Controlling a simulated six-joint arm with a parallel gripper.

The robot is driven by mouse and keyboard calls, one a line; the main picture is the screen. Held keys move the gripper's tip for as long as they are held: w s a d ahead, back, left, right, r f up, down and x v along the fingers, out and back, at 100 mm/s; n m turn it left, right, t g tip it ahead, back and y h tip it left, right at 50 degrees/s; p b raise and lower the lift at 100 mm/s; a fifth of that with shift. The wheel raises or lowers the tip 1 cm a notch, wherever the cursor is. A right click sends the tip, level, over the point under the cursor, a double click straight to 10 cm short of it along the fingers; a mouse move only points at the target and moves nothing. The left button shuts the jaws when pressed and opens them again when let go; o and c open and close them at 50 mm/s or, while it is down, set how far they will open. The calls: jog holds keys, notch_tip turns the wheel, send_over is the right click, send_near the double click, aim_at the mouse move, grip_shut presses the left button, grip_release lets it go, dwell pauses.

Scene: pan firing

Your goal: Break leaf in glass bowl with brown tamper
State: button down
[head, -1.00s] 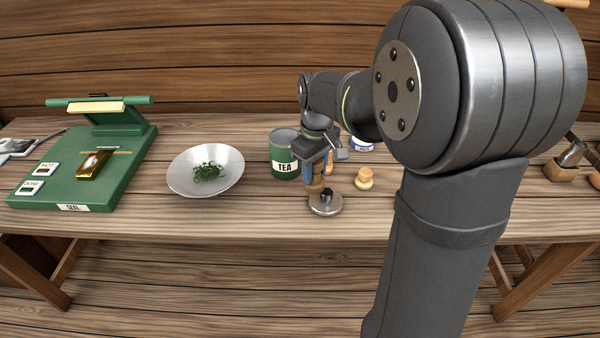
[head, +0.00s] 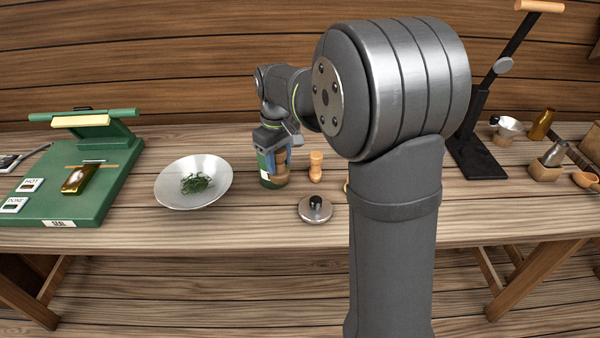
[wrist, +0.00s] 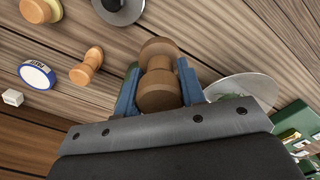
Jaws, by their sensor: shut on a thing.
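My gripper (head: 275,148) is shut on the brown tamper (wrist: 158,75), a turned wooden piece with rounded ends and a narrow waist. In the head view the tamper (head: 281,166) is partly covered by the blue fingers and shows in front of the green tea tin. The pale, wide bowl (head: 168,188) stands to the left of my gripper, with dark green shredded leaf (head: 197,183) in its middle. In the wrist view the bowl (wrist: 255,84) is at the right, partly hidden behind a finger.
The green tin (head: 265,178) is close behind the gripper. A lighter wooden piece (head: 316,167) and a round metal lid with a black knob (head: 315,211) are to the right. A green sealer (head: 110,190) stands left of the bowl. Bare table lies in front of the bowl.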

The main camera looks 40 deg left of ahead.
jog(key=s+a, duration=0.7)
jog(key=a, duration=0.5)
jog(key=s+a, duration=0.7)
jog(key=a, duration=0.5)
jog(key=shift+f, duration=1.5)
